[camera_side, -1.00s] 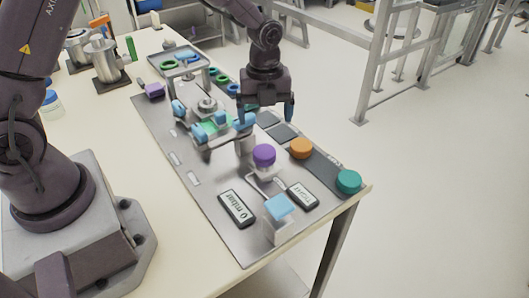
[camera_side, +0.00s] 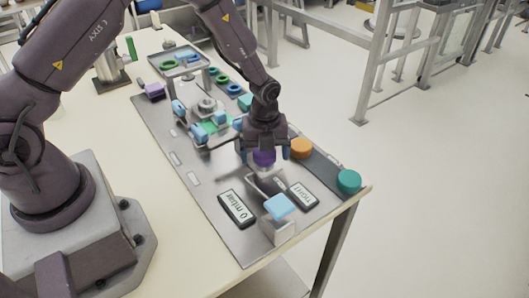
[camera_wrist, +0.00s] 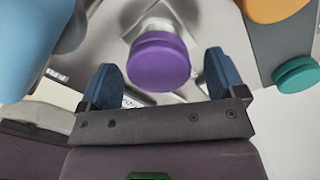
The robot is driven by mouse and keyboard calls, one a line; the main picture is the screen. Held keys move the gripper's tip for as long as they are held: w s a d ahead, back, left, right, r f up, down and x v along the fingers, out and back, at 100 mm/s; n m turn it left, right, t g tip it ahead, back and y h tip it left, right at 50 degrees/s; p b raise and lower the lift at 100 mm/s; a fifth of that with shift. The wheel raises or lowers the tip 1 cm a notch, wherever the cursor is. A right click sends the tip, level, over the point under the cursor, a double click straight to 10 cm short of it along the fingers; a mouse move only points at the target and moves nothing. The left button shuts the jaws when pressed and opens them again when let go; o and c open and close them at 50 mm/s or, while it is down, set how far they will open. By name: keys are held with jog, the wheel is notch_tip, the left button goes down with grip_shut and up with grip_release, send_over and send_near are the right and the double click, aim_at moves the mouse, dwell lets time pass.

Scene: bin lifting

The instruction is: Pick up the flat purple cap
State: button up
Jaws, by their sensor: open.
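The flat purple cap (camera_side: 263,158) sits on a small support on the grey work plate, partly hidden by my gripper in the side view. In the wrist view the purple cap (camera_wrist: 159,61) shows as a round disc just beyond and between my fingertips. My gripper (camera_wrist: 160,78) is open, with one blue finger to each side of the cap and gaps on both sides. In the side view my gripper (camera_side: 264,160) is right over the cap. Whether the fingers reach down to its sides cannot be told.
An orange cap (camera_side: 301,148) and a teal cap (camera_side: 348,181) sit on a dark strip to the right. Blue-tipped fixtures (camera_side: 200,132) stand behind left.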

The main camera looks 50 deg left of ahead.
jog(key=c, duration=1)
jog(key=shift+r, duration=0.2)
jog(key=shift+r, duration=0.3)
notch_tip(320, 180, up, 2)
jog(key=shift+w+r, duration=0.1)
jog(key=shift+r, duration=0.1)
jog(key=s+r, duration=1.3)
jog(key=s, duration=0.1)
jog(key=shift+a, duration=0.2)
